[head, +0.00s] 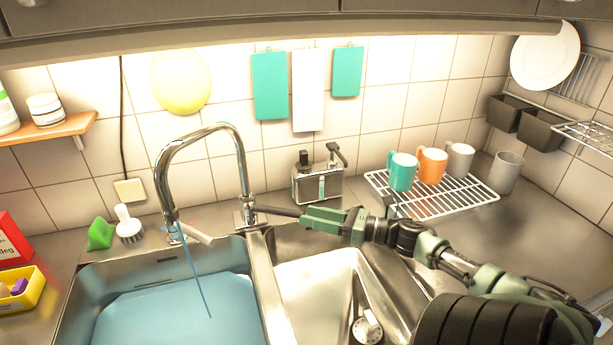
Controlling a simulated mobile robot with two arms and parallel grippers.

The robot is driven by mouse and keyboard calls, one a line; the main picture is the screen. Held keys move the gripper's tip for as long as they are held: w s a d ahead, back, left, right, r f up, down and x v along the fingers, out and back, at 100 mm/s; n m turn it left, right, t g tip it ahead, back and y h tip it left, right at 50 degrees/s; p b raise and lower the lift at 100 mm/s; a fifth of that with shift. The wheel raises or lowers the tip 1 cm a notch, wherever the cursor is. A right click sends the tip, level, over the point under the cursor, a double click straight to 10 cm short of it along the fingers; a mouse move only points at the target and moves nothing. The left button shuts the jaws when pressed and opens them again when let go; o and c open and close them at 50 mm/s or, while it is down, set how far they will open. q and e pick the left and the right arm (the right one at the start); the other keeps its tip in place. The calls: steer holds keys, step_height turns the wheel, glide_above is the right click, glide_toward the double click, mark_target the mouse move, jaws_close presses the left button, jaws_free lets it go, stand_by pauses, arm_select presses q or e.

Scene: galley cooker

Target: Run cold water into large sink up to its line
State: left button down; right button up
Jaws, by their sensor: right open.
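The large sink (262,290) is at the lower left and holds blue water (165,312). A chrome gooseneck tap (212,130) arches over it, and a thin blue stream (196,275) runs from its spout into the water. The tap's base and lever (246,212) stand behind the divider between the two basins. My right gripper (262,209) reaches in from the right with its open fingers at this lever; I cannot tell whether they touch it. I cannot make out a fill line on the sink wall. My left gripper is not in view.
A smaller empty basin (305,272) with a round white-grey fitting (367,327) lies right of the divider. A soap dispenser (318,182) stands behind. A wire rack (440,200) with several mugs is at the right. A brush (128,225) and green sponge (100,234) stand left of the tap.

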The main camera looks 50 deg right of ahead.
mark_target(289, 212)
steer(key=shift+n, duration=0.3)
steer(key=x, duration=0.3)
steer(key=p+x, duration=0.1)
steer(key=x, duration=0.2)
steer(key=shift+w+a+r, duration=0.1)
steer(key=shift+a+r, duration=0.1)
steer(key=shift+a, duration=0.3)
steer(key=shift+w+a, duration=0.15)
steer(key=shift+w, duration=0.3)
steer(key=shift+a+f, duration=0.1)
steer(key=c, duration=0.9)
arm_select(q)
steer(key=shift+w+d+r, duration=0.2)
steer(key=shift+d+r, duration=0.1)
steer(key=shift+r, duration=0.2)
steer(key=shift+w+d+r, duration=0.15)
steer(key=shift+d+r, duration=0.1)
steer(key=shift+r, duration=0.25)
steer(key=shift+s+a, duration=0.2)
